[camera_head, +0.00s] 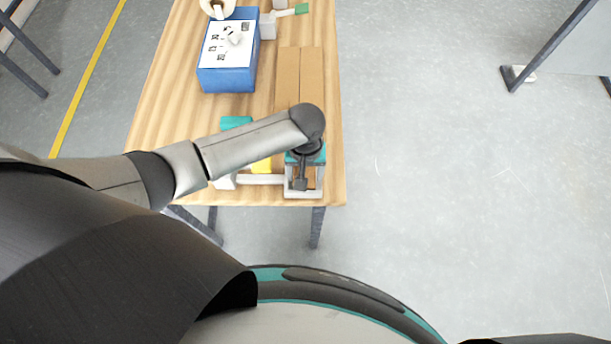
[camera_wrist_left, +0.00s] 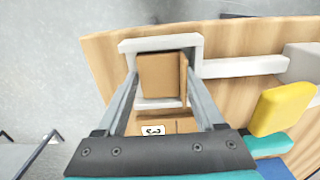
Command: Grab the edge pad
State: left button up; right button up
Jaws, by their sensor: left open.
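Brown cardboard, which looks like the edge pad (camera_wrist_left: 160,78), sits within a white frame (camera_wrist_left: 154,43) at the table's near edge. It has a raised strip along its right side in the left wrist view. My left gripper (camera_head: 303,181) is open above the frame, pointing down, with a finger on either side of the cardboard in the left wrist view (camera_wrist_left: 161,80). I cannot tell whether the fingers touch it. More brown cardboard with a numbered white label (camera_wrist_left: 153,130) lies nearer the gripper base. Long brown cardboard strips (camera_head: 300,72) extend behind my arm in the head view.
The wooden table (camera_head: 160,105) carries a blue box (camera_head: 226,78) with a printed white top at the back left. A yellow part (camera_wrist_left: 282,107) and a teal part (camera_wrist_left: 268,145) lie beside the frame. Grey floor (camera_head: 450,150) is open to the right.

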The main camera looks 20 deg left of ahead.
pick_arm(q)
jog(key=shift+r, duration=0.1)
grip_shut()
dwell(0.4)
